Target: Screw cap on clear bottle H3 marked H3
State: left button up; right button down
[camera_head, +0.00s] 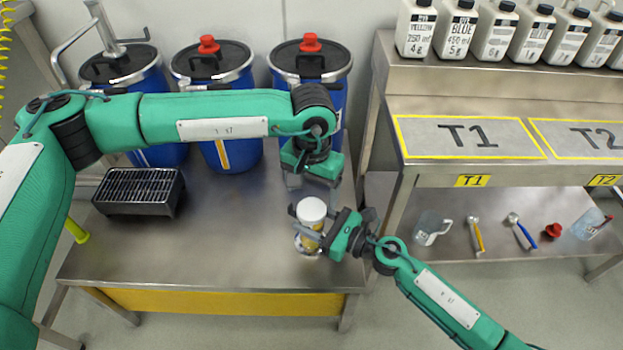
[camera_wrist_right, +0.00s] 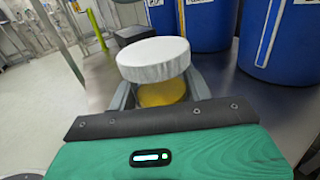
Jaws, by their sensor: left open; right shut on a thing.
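A clear bottle (camera_head: 309,241) with yellow contents stands on the steel table; I cannot read its mark. A wide white cap (camera_head: 312,210) is on top of it; I cannot tell how tightly it sits. My right gripper (camera_head: 311,234) is shut on the bottle below the cap. In the right wrist view the white cap (camera_wrist_right: 153,60) covers the bottle's top, and the yellow contents (camera_wrist_right: 160,93) show between the fingers. My left gripper (camera_head: 312,184) is open, pointing down just above the cap, apart from it.
Blue drums (camera_head: 227,150) with black lids line the table's back. A black grated box (camera_head: 139,191) stands at the left. A shelf (camera_head: 400,130) at the right holds several labelled bottles (camera_head: 455,28) above, with a jug (camera_head: 431,229) and tools below. The table's front left is clear.

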pick_arm(q)
jog(key=n, duration=0.5)
jog(key=shift+r, duration=0.2)
jog(key=n, duration=0.4)
jog(key=shift+r+n, duration=0.15)
jog(key=shift+n, duration=0.15)
jog(key=n, duration=0.4)
jog(key=shift+r+n, duration=0.15)
jog(key=shift+n, duration=0.25)
jog(key=n, duration=0.4)
jog(key=shift+r+n, duration=0.2)
jog(key=shift+n, duration=0.1)
jog(key=n, duration=0.4)
jog(key=shift+r+n, duration=0.2)
jog(key=shift+n, duration=0.2)
jog(key=n, duration=0.4)
jog(key=shift+r+n, duration=0.15)
jog(key=shift+n, duration=0.25)
jog(key=n, duration=0.4)
jog(key=shift+r, duration=0.15)
jog(key=n, duration=0.4)
jog(key=shift+r, duration=0.15)
